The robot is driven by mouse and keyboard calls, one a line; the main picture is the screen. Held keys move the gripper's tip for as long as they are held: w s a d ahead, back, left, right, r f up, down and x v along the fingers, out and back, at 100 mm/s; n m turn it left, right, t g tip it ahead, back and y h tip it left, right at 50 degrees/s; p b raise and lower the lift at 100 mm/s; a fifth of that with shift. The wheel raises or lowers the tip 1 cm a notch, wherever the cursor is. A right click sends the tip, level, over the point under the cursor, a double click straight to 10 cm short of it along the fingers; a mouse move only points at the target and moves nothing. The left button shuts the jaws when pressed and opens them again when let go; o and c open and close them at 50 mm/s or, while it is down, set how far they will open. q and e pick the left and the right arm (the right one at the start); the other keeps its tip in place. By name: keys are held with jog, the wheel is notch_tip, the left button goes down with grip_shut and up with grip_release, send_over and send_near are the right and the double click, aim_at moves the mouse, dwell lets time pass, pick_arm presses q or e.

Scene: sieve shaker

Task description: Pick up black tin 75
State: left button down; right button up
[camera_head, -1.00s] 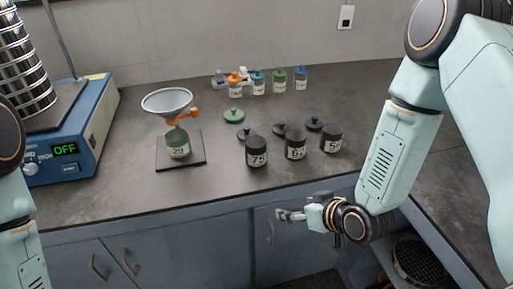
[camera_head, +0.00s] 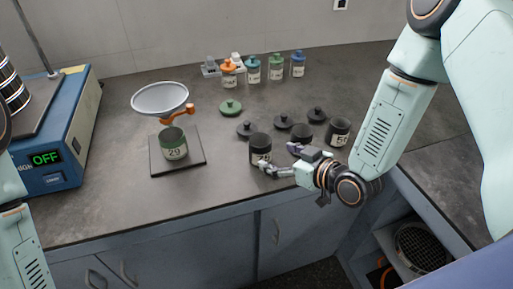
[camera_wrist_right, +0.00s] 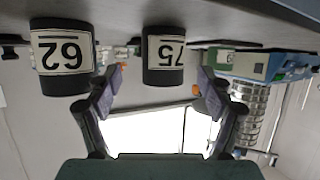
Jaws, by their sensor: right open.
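Black tin 75 (camera_head: 260,145) stands upright and open on the dark counter, its label partly covered by my right gripper in the head view. My right gripper (camera_head: 279,159) is open just in front and to the right of it. In the right wrist view, which is upside down, tin 75 (camera_wrist_right: 163,55) shows between the open fingers (camera_wrist_right: 160,80), beyond the tips. I cannot tell whether a finger touches it. My left gripper is out of view.
A third black tin (camera_head: 338,132) stands further right, with black lids (camera_head: 246,129) behind. A tin 29 (camera_head: 173,145) sits on a dark plate under a funnel (camera_head: 160,98). Small coloured bottles (camera_head: 253,70) stand at the back. The blue shaker (camera_head: 60,140) is at left.

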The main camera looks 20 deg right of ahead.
aim_at(267, 157)
jog(key=shift+d+f, duration=0.2)
jog(key=shift+w+f, duration=0.15)
jog(key=shift+w, duration=0.05)
jog(key=x, duration=0.1)
jog(key=b+x, duration=0.1)
jog(key=x, duration=0.1)
jog(key=a+x, duration=0.1)
jog(key=x, duration=0.1)
jog(key=shift+s+a+f, duration=0.1)
jog(key=shift+s+f, duration=0.1)
jog(key=shift+w+f, duration=0.2)
jog(key=shift+w, duration=0.35)
jog(key=shift+w+a, duration=0.2)
jog(key=shift+a, duration=0.15)
jog(key=shift+s+d, duration=0.1)
jog(key=shift+d, duration=0.15)
jog(key=c, duration=0.4)
jog(key=shift+a, duration=0.2)
jog(key=c, duration=0.5)
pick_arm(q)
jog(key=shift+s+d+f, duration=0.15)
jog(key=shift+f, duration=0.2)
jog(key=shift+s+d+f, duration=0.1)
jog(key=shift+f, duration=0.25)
pick_arm(e)
jog(key=shift+d, duration=0.15)
jog(key=c, duration=0.4)
